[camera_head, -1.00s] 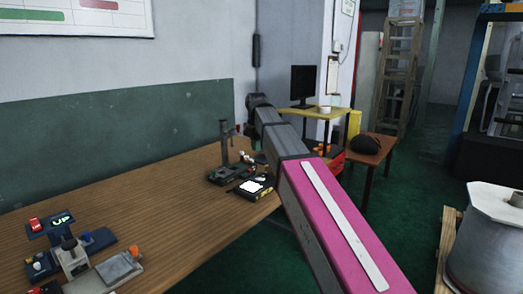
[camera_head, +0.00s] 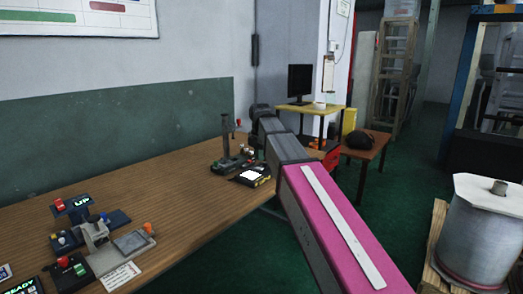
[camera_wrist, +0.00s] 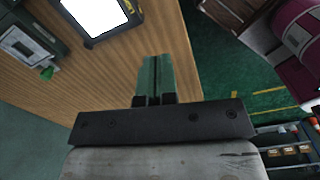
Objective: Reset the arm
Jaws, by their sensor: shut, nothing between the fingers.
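My gripper (camera_wrist: 156,78) shows in the wrist view with its two green fingers together and nothing between them. It points over the wooden workbench (camera_wrist: 105,60) near the bench's edge, with green floor just to the right. In the head view my pink and grey arm reaches away from the lower right past the bench's right end. The gripper itself cannot be made out there.
On the workbench (camera_head: 165,200) are a stand device (camera_head: 228,155), a small device with a white screen (camera_head: 252,177) and several button units (camera_head: 95,230). A large white spool (camera_head: 485,235) stands right. A brown stool (camera_head: 368,150) and yellow desk (camera_head: 310,108) stand behind.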

